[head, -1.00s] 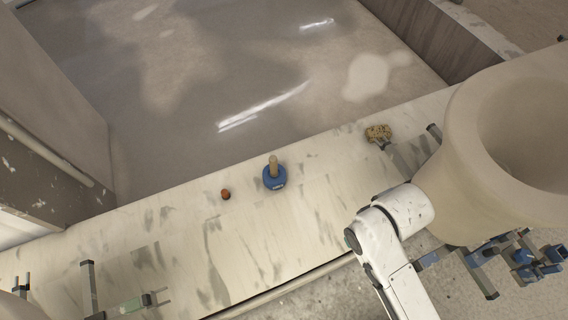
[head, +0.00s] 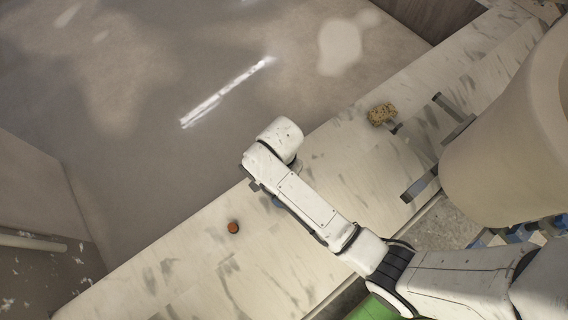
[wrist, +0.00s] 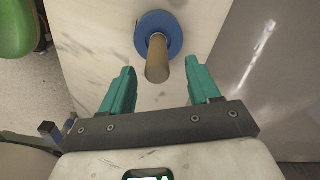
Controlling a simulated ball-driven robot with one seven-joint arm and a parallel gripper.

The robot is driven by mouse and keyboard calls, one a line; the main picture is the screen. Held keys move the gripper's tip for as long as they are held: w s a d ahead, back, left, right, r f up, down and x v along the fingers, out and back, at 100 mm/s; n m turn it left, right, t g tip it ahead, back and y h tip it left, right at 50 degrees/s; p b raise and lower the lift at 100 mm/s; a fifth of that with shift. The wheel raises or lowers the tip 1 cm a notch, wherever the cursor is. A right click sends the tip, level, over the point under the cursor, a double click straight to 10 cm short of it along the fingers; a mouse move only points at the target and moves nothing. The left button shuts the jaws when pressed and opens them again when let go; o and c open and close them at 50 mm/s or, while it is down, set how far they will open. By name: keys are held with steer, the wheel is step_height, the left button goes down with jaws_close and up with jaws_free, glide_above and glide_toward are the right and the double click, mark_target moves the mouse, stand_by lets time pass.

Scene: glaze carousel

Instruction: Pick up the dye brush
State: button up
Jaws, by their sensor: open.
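What I take for the dye brush shows in the wrist view as a tan wooden handle (wrist: 157,62) rising from a round blue piece (wrist: 172,22) on the pale board. The handle's end points towards the camera. My gripper (wrist: 160,74) is open, with teal fingers to the left and right of the handle's end. They do not touch it, and I cannot tell how deep between them it is. In the head view my arm covers most of this thing. Only a small blue sliver (head: 277,201) shows beside the arm.
A small red-brown piece (head: 233,227) lies on the board (head: 190,262), left of my arm. A speckled sponge-like lump (head: 381,114) lies farther right. A large beige vessel (head: 520,140) stands at the right edge. The board between lump and arm is clear.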

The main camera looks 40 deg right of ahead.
steer(key=f, duration=0.2)
steer(key=f+b, duration=0.1)
steer(key=f, duration=0.4)
steer(key=shift+s+d+f, duration=0.15)
steer(key=shift+d, duration=0.1)
steer(key=c, duration=1.1)
